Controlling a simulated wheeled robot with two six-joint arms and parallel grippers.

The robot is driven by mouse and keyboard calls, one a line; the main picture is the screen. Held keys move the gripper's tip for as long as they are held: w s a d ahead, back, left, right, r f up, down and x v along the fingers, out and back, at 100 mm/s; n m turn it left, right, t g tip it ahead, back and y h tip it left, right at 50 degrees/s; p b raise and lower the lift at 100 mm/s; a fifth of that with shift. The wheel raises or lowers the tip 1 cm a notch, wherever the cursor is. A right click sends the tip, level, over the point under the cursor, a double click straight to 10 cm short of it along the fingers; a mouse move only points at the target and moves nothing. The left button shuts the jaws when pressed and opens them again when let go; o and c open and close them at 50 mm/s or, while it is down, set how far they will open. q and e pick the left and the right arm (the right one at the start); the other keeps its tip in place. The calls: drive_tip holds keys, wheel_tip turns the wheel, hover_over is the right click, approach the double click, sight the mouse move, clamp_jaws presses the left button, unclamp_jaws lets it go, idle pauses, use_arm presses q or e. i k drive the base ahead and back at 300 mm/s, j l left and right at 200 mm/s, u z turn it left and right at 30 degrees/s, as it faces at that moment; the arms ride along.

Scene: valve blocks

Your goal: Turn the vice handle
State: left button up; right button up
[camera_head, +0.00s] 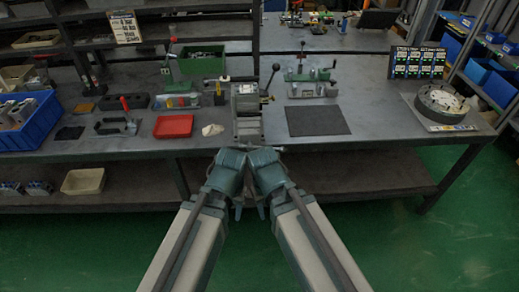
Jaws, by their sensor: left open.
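A grey metal vice (247,115) stands near the front edge of the workbench, at the middle of the view. A lever with a dark round knob (275,68) rises at its right rear; a thin bar (272,148) shows low at its front. I cannot tell for sure which one is the vice handle. My two arms come up from the bottom and meet in front of the bench. My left gripper (238,208) hangs below the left wrist, small and dark, open and apart from the vice. My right gripper (261,210) is beside it, mostly hidden; its jaws are unclear.
On the bench (370,145) are a red tray (173,126), a black mat (318,121), a green fixture (312,84), a green bin (202,61) and a round metal part (440,102). A blue crate (30,122) stands at left. Green floor lies in front.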

sight(249, 146)
drive_tip(key=i+j, duration=0.15)
drive_tip(key=j, duration=0.15)
drive_tip(key=i+j, duration=0.15)
drive_tip(key=j+z, duration=0.1)
drive_tip(key=z, duration=1.55)
